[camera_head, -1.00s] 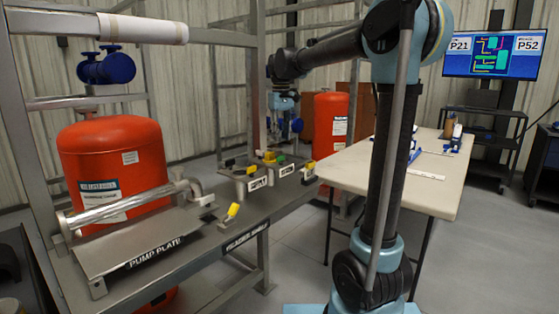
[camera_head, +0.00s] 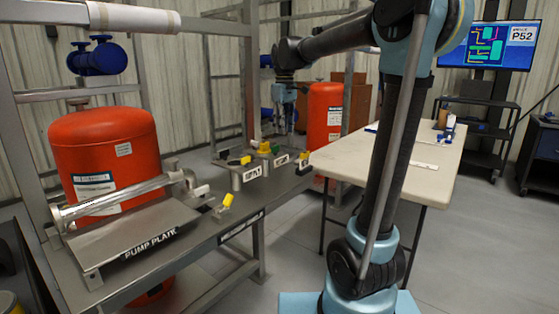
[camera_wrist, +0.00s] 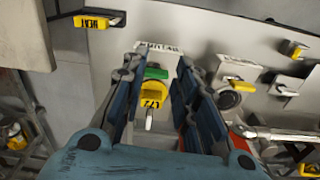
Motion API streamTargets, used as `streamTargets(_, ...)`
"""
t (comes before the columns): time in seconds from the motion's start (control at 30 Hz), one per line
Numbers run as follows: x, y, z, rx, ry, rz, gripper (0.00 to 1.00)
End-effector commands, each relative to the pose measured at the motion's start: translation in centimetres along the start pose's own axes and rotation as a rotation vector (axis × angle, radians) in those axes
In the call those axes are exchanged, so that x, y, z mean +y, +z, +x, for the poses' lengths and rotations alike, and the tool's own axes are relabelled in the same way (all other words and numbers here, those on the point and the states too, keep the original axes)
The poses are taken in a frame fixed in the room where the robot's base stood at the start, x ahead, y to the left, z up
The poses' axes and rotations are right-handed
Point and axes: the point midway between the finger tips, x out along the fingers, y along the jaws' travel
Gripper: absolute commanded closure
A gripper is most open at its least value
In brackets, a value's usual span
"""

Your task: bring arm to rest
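A valve with a green part and a yellow tag (camera_wrist: 152,92) shows between the fingers. It appears below them, and I see no contact. Nothing is held.
Metal frame posts (camera_head: 253,80) stand near my gripper. A pale table (camera_head: 390,165) stands to the right, with bare floor (camera_head: 475,250) beyond.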

Motion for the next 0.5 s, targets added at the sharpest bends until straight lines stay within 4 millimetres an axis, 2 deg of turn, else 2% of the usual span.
streamTargets(0.03, 0.0, 1.9, 0.6, 0.006, 0.004, 0.034, 0.72)
streamTargets(0.1, -0.1, 4.2, 1.3, 0.015, 0.008, 0.078, 0.72)
streamTargets(0.37, -1.1, 12.4, 5.0, 0.047, 0.026, 0.245, 0.72)
streamTargets(0.5, -2.0, 16.5, 7.5, 0.066, 0.035, 0.335, 0.72)
